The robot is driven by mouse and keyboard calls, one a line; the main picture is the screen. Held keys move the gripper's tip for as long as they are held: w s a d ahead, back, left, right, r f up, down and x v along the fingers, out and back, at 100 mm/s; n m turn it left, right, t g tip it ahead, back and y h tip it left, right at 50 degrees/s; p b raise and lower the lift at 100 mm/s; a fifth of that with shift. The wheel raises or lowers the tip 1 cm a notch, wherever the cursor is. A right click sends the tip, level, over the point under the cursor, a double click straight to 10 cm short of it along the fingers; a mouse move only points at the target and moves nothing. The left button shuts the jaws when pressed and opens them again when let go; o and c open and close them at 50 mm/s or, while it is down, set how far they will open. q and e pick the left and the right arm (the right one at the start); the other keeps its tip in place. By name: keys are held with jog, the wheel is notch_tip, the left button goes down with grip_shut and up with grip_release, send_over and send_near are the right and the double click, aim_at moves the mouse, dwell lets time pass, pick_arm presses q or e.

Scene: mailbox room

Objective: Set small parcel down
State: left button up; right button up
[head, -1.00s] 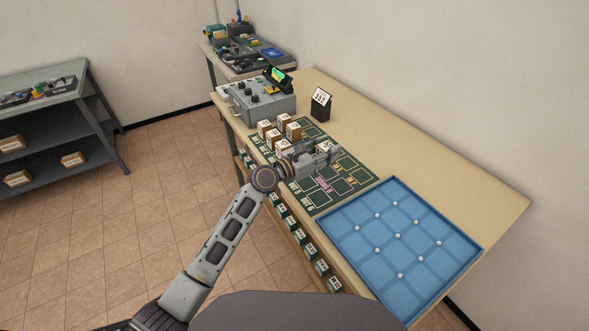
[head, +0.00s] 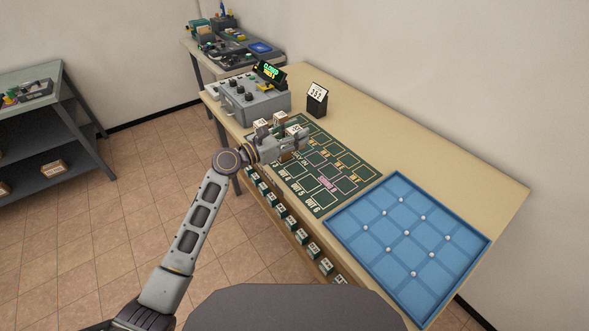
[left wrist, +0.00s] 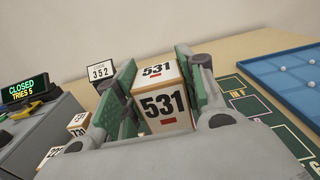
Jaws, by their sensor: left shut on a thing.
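My left gripper (head: 300,139) is shut on a small brown-and-white parcel (left wrist: 162,98) marked 531. In the head view the parcel (head: 293,130) shows between the fingers, above the far end of the dark green mat (head: 316,180). The left wrist view shows green finger pads on both sides of it. I cannot tell whether its underside touches the mat. Other small parcels (head: 261,125) stand just left of the gripper, partly hidden by it; they also show in the left wrist view (left wrist: 79,121). My right gripper is not in view.
A grey control box (head: 252,101) with a lit sign reading CLOSED, TRIES 5 stands behind the parcels. A black stand with a card (head: 317,100) reading 352 is near it. A blue tray (head: 338,236) lies at the near end of the table. The mat's near part is clear.

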pick_arm(q)
jog(key=shift+d, duration=0.1)
jog(key=shift+f, duration=0.5)
notch_tip(320, 180, down, 5)
jog(key=shift+b, duration=0.8)
jog(key=shift+f, duration=0.75)
notch_tip(320, 180, down, 3)
jog(key=shift+r+b, duration=0.2)
jog(key=shift+b, duration=0.35)
jog(key=shift+f, duration=0.15)
jog(key=o, duration=0.8)
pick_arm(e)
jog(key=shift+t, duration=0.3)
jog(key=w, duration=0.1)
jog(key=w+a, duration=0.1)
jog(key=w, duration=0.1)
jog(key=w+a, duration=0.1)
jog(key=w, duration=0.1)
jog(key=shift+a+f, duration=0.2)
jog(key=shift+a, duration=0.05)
